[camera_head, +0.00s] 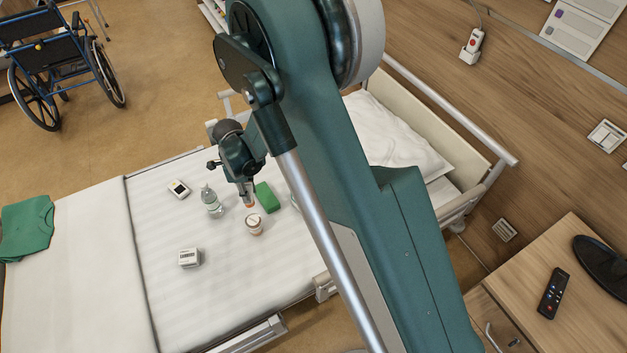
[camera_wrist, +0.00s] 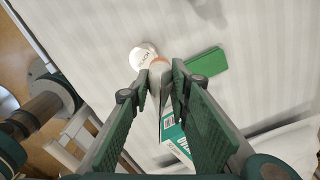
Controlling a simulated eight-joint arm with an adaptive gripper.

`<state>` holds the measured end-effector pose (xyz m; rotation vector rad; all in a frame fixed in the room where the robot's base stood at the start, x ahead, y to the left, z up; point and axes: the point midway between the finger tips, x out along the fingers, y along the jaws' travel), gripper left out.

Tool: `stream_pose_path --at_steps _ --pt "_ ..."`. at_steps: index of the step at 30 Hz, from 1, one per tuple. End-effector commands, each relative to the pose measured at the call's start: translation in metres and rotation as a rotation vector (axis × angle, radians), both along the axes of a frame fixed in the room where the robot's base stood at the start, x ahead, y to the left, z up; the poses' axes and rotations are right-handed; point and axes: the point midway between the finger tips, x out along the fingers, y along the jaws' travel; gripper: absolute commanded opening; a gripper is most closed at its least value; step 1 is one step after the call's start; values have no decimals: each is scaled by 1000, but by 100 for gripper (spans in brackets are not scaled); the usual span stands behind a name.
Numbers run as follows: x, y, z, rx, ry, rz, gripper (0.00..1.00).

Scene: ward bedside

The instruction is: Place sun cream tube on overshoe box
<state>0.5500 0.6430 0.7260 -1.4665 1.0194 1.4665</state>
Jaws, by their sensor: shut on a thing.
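My gripper (camera_head: 247,192) is shut on the sun cream tube (camera_head: 249,204), whose orange end sticks out below the fingers. In the wrist view the tube (camera_wrist: 157,66) shows between the fingertips (camera_wrist: 158,84), and its body is mostly hidden by them. The tube is held above the bed. A white and teal box (camera_wrist: 172,131), which looks like the overshoe box, shows partly between the fingers in the wrist view. In the head view my arm hides most of that box.
On the bed (camera_head: 160,225), a green block (camera_head: 267,197) and a white jar (camera_head: 254,226) are close to the gripper. The bed's lower left is clear.

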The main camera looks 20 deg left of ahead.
Motion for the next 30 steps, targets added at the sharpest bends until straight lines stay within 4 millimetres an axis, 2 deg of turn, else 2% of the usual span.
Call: stream_pose_path --at_steps 1,6,18,24,30 --pt "13 -10 7 0 0 -21 7" --pt "49 -43 23 0 0 -86 7" --pt "127 -127 62 0 0 -237 7" --pt "158 -166 78 0 0 -304 7" --pt "174 -191 88 0 0 -344 7"
